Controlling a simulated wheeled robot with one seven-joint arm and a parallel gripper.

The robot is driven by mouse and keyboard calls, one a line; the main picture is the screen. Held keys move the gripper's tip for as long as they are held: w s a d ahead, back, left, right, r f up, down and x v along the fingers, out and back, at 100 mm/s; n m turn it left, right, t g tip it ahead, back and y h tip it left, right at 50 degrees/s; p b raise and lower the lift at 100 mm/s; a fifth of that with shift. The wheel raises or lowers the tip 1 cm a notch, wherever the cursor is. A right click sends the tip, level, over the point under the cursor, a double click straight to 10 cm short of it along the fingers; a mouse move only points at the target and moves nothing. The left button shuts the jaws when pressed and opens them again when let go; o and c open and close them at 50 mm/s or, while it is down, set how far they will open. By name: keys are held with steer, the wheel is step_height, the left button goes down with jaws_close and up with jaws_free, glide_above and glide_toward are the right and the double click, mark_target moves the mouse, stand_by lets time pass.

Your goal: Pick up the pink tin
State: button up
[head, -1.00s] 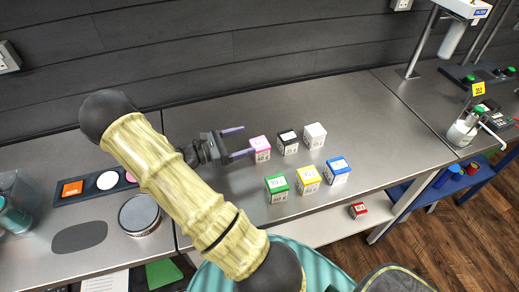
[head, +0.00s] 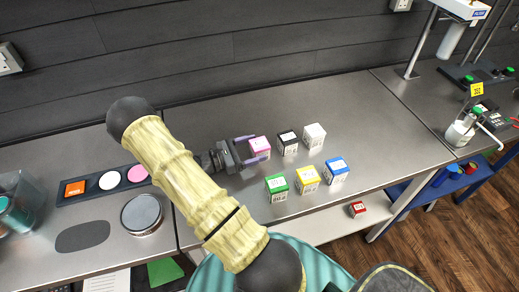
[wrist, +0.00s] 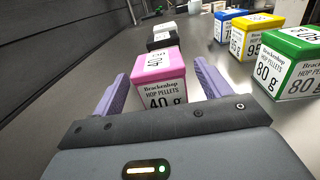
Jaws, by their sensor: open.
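The pink tin (head: 260,146) stands upright on the metal bench, at the left end of the back row of tins. In the wrist view the pink tin (wrist: 160,78) shows a label reading 40 g and sits between the two purple fingers. My gripper (head: 250,151) is open, with one finger on each side of the tin. In the wrist view my gripper (wrist: 160,88) shows a gap between the tin and each finger. The tin's lower part is partly hidden by the near finger in the head view.
A black tin (head: 287,142) and a white tin (head: 314,135) stand right of the pink one. Green (head: 277,188), yellow (head: 307,179) and blue (head: 336,170) tins stand in front. A red tin (head: 357,209) lies lower on a shelf. The bench behind is clear.

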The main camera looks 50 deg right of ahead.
mark_target(263, 145)
steer(key=p+x, duration=0.1)
steer(key=x, duration=0.3)
steer(key=shift+c, duration=0.3)
steer(key=c, duration=1.1)
